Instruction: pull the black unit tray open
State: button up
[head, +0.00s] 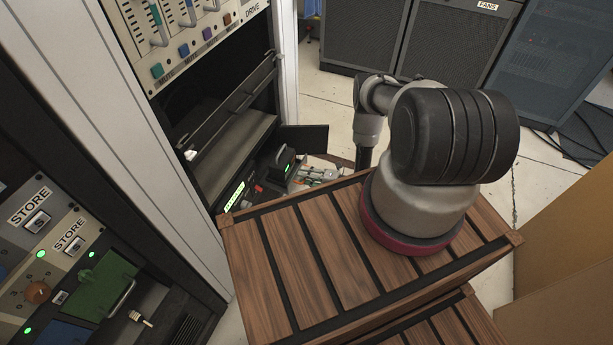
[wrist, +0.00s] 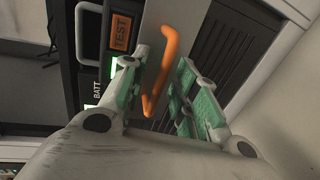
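In the wrist view my gripper (wrist: 160,92) is open, with a green-padded finger on each side of an orange handle (wrist: 170,48). The handle is a bent bar on a grey front panel. It lies between the fingers, and I see a gap on the right side; contact on the left cannot be told. In the head view a dark unit (head: 284,163) with a handle stands low in the rack, and pale and green parts that look like my gripper (head: 312,175) are just right of it. Which part is the black unit tray is not clear; its lower front is hidden.
An orange TEST button (wrist: 121,31) and a BATT label (wrist: 97,90) are left of the handle; a dark slatted grille (wrist: 240,45) is right. An open bay (head: 225,115) lies above the unit. Black cabinets (head: 450,40) stand behind; cardboard-coloured boxes (head: 560,260) are at right.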

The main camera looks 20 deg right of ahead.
jog(key=v, duration=1.2)
jog(key=shift+r, duration=0.1)
